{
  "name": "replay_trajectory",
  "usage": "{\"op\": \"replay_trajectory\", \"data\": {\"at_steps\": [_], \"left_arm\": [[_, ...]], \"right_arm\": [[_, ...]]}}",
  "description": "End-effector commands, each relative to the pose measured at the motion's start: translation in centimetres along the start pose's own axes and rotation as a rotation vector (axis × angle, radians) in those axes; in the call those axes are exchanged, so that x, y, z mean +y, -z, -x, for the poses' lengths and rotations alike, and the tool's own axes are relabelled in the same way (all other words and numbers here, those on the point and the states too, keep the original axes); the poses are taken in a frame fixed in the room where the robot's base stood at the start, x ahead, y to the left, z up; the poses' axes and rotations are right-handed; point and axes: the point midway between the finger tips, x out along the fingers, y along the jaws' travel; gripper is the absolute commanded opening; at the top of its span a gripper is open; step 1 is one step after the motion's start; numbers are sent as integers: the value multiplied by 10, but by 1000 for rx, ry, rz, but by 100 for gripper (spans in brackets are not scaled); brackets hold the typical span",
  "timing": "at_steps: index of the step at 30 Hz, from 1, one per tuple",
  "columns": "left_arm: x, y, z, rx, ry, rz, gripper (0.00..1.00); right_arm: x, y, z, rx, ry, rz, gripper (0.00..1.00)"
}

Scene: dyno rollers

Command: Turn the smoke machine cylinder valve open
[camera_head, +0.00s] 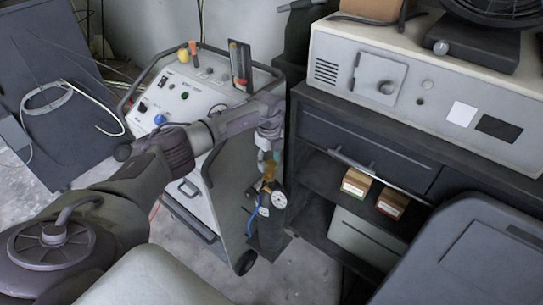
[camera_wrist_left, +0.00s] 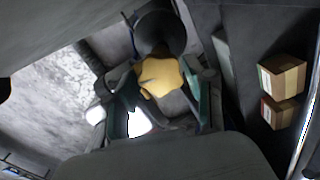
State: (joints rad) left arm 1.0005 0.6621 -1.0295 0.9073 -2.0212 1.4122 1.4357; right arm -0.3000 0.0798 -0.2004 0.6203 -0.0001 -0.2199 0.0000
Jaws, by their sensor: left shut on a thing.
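The smoke machine cylinder (camera_head: 268,232) stands upright and dark on the floor beside the wheeled control cart. A round white gauge (camera_head: 279,200) and brass fittings sit at its top. My left gripper (camera_head: 268,157) reaches down over the top of the cylinder from above. In the left wrist view, the yellow lobed valve handle (camera_wrist_left: 160,77) lies between the two fingers of the left gripper (camera_wrist_left: 158,98), which is shut on it. In the head view the gripper mostly hides the handle. How far the valve is turned cannot be told. My right gripper is not in view.
The control cart (camera_head: 190,92) with knobs and buttons stands left of the cylinder. A dark shelf unit (camera_head: 320,178) is close on the right, holding two small boxes (camera_head: 357,183). A white machine (camera_head: 440,95) sits on top. A blue hose (camera_head: 252,218) hangs beside the cylinder.

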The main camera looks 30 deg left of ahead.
Motion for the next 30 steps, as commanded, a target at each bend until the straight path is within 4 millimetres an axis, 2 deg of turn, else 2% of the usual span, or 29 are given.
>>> {"op": "replay_trajectory", "data": {"at_steps": [3, 12, 29, 30], "left_arm": [[-2, 1, 3, 0, 4, 75, 19], [-3, 1, 1, 0, 7, 197, 19], [-4, 1, 1, 1, 11, 228, 19], [-4, 1, 1, 2, 11, 228, 57]], "right_arm": [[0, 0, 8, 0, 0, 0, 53], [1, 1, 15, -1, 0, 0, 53], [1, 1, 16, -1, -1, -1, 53], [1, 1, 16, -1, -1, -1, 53]]}}
